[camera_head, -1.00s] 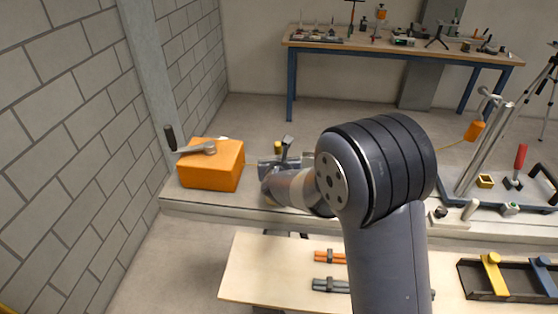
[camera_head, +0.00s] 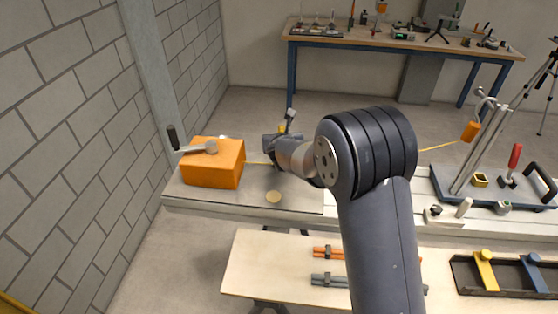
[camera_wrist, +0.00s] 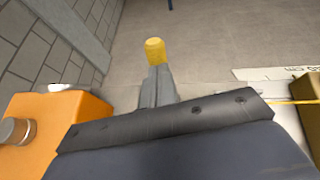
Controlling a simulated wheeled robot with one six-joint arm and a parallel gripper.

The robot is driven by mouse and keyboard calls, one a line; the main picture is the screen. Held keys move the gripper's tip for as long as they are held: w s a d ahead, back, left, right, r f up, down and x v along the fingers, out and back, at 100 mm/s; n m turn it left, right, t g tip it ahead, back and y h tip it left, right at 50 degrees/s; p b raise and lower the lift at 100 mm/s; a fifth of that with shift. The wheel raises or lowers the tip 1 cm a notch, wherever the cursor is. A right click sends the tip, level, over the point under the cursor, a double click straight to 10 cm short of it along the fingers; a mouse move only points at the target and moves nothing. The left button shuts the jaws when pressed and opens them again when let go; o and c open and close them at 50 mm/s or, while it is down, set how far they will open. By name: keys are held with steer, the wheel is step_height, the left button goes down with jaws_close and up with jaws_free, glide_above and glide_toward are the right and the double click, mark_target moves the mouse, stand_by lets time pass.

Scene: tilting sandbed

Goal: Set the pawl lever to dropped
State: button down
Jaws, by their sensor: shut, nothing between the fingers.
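The orange box (camera_head: 213,165) carries a grey crank with a black handle (camera_head: 172,138). It also shows at the left of the wrist view (camera_wrist: 60,115). A small whitish piece (camera_wrist: 70,87) sits at its far edge. I cannot tell for sure which part is the pawl lever. My gripper (camera_wrist: 157,88) is shut, right of the box, with nothing between its fingers. A yellow rounded tip (camera_wrist: 154,50) shows just beyond the fingers; I cannot tell whether it touches them. In the head view my wrist hides most of that area.
A pale round disc (camera_head: 273,197) lies on the grey bench top near its front edge. A thin yellow line runs right from the box toward a hanging orange block (camera_head: 470,131). A blue base (camera_head: 490,190) with a red-handled clamp stands at right. A brick wall is at left.

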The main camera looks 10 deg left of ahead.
steer(key=shift+w+r, duration=0.1)
steer(key=shift+w, duration=0.75)
steer(key=shift+w+r, duration=0.1)
steer(key=shift+r, duration=0.05)
